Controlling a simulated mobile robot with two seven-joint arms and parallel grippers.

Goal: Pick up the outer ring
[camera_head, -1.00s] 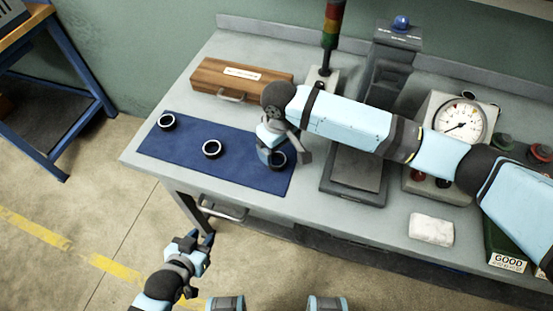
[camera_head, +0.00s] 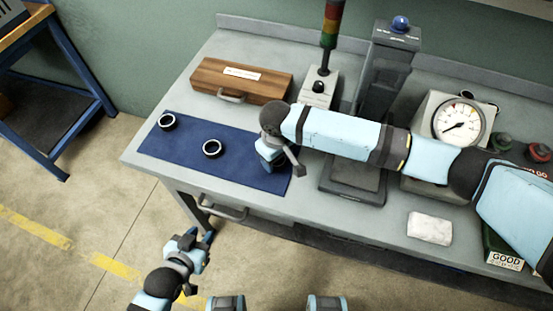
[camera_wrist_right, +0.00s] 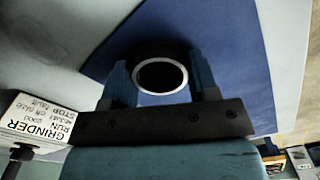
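A dark ring with a bright metal rim (camera_wrist_right: 160,93) lies on the blue mat, between the fingers of my right gripper in the right wrist view. My right gripper (camera_head: 279,168) is low over the right end of the mat and hides this ring in the head view. Its two fingers (camera_wrist_right: 160,82) stand apart on either side of the ring; whether they touch it is hard to tell. Two similar rings lie on the mat, one in the middle (camera_head: 212,156) and one at the far left (camera_head: 167,128). My left gripper (camera_head: 200,240) is open and empty in front of the bench.
The blue mat (camera_head: 185,145) lies on the grey bench. A wooden case (camera_head: 240,85) stands behind it.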

